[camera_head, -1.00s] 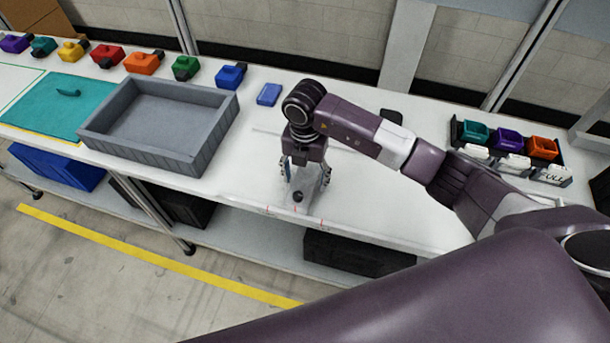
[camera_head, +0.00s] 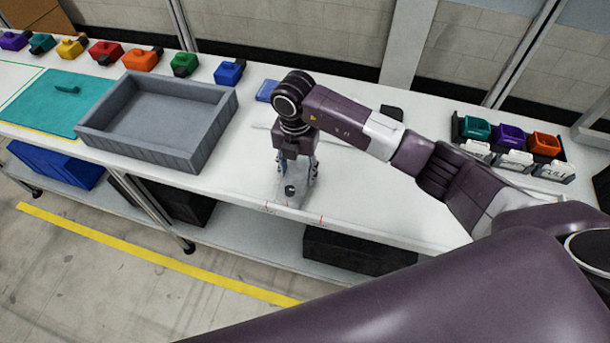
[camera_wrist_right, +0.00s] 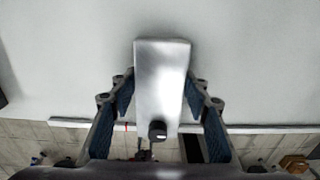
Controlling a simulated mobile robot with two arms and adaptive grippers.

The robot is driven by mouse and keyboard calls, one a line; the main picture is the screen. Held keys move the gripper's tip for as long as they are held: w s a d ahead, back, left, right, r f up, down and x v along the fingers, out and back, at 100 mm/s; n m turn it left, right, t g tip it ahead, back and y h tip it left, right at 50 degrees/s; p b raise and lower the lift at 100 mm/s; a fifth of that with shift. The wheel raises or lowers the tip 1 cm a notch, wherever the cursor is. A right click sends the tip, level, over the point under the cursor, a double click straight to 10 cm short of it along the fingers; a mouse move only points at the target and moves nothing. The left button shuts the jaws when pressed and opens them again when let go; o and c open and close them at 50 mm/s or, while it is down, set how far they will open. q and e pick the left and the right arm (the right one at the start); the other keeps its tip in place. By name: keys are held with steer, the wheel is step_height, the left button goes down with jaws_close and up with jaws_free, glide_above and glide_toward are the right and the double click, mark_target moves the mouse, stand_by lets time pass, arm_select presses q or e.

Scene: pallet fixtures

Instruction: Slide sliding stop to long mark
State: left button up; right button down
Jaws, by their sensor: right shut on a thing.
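The sliding stop (camera_head: 293,201) is a silvery block with a dark round knob, at the table's front edge. In the right wrist view the stop (camera_wrist_right: 162,85) lies between the two fingers, with its knob towards the bottom. My right gripper (camera_head: 297,180) points down and is shut on the stop. A red mark (camera_head: 267,207) shows to the left of the stop, and another red mark (camera_head: 320,219) to its right. Which is the long mark is too small to tell. One red mark (camera_wrist_right: 125,127) shows left of the stop in the right wrist view. My left gripper is not in view.
A grey tray (camera_head: 205,135) stands to the left on the white table, beside a teal mat (camera_head: 50,110). Several coloured parts line the back. A blue block (camera_head: 267,91) lies behind my gripper. A rack with coloured bins (camera_head: 508,150) stands at the right.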

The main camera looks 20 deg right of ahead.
mark_target(279, 175)
steer(key=w+a+b, duration=0.1)
steer(key=a, duration=0.1)
steer(key=w+a+b, duration=0.1)
steer(key=w+a, duration=0.1)
steer(key=shift+a, duration=0.25)
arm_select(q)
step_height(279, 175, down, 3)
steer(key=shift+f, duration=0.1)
arm_select(e)
steer(key=c, duration=1.1)
jaws_free()
steer(key=shift+d, duration=0.1)
step_height(279, 175, up, 12)
